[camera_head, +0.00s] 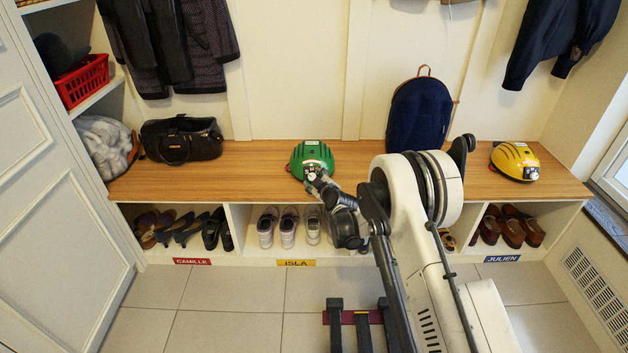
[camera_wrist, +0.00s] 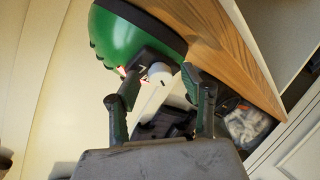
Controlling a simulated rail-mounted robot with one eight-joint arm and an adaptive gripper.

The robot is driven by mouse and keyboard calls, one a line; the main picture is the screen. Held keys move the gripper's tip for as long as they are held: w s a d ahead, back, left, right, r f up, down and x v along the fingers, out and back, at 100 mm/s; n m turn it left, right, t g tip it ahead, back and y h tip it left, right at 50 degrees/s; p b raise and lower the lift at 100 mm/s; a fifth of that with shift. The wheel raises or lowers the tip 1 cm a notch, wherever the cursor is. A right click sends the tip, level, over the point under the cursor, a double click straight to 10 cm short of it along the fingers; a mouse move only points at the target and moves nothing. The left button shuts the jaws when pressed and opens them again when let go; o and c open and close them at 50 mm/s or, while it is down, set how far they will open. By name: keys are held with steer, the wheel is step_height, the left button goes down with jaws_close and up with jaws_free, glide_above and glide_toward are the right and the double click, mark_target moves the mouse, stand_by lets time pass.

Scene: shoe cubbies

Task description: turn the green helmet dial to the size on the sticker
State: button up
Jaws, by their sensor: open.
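The green helmet (camera_head: 312,153) sits on the wooden bench (camera_head: 240,165), left of centre. A small white sticker (camera_head: 312,143) is on its top; its print is too small to read. In the wrist view the green helmet (camera_wrist: 130,35) fills the top. A pale round dial (camera_wrist: 160,72) with a dark mark shows on its dark rim part. Small white and red markings (camera_wrist: 122,71) lie beside it. My gripper (camera_wrist: 164,78) is open, with its fingers on either side of the dial; contact cannot be told. In the head view my gripper (camera_head: 312,178) is at the helmet's front, partly hidden.
A yellow helmet (camera_head: 515,160) sits on the bench at right. A navy backpack (camera_head: 419,115) stands behind my arm. A dark bag (camera_head: 182,140) is at left. Shoes fill the cubbies below, labelled Camille (camera_head: 192,261), Isla (camera_head: 296,263) and Julien (camera_head: 502,258). Bench beside the green helmet is clear.

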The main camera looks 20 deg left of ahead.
jaws_close()
steer(key=shift+m, duration=0.5)
steer(key=shift+s+a+f+m+t+h, duration=0.15)
steer(key=shift+m+t, duration=0.3)
steer(key=shift+m, duration=0.5)
steer(key=shift+w+d+r+m+t+h, duration=0.15)
steer(key=shift+m+t, duration=0.3)
steer(key=shift+m, duration=0.5)
steer(key=shift+s+a+f+m+t+h, duration=0.1)
steer(key=shift+m+t+h, duration=0.25)
steer(key=shift+m, duration=0.75)
jaws_free()
